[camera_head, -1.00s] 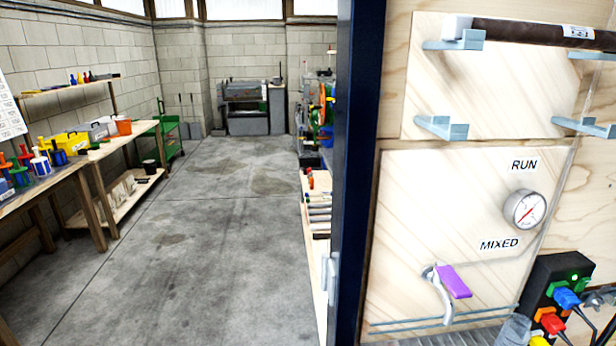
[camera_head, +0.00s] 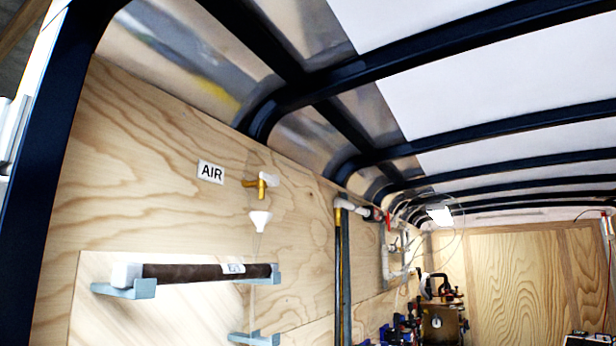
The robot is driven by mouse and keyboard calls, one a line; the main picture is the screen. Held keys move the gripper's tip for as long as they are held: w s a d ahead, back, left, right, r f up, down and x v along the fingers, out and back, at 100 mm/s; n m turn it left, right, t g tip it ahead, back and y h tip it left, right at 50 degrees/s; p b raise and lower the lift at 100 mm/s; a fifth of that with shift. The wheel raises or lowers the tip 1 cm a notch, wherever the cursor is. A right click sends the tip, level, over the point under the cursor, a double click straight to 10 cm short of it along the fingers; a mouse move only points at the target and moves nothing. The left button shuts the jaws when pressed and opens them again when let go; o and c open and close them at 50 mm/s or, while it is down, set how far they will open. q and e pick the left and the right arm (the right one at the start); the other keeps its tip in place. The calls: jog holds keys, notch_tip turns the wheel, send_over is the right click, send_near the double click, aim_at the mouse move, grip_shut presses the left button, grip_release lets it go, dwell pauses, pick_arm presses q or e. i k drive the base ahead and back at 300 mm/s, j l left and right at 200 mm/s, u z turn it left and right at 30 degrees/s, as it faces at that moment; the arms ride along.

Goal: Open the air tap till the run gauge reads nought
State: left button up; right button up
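The air tap (camera_head: 258,185), a brass body with a pale handle, is on the plywood wall just right of the white AIR label (camera_head: 211,172). A white funnel (camera_head: 260,220) with a thin clear tube below it sits under the tap, apart from it. The run gauge is out of the picture now, so its present reading is hidden. Neither of my grippers shows in the head view.
White and copper pipes with a red part (camera_head: 388,220) run to the right. Dark roof ribs (camera_head: 440,65) arch overhead. Tools (camera_head: 437,295) stand further back.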

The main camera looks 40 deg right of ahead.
aim_at(272, 180)
jog(key=j+z, duration=0.3)
jog(key=z, duration=0.2)
jog(key=j+z, duration=0.45)
jog(key=i+l, duration=0.05)
jog(key=l, duration=0.05)
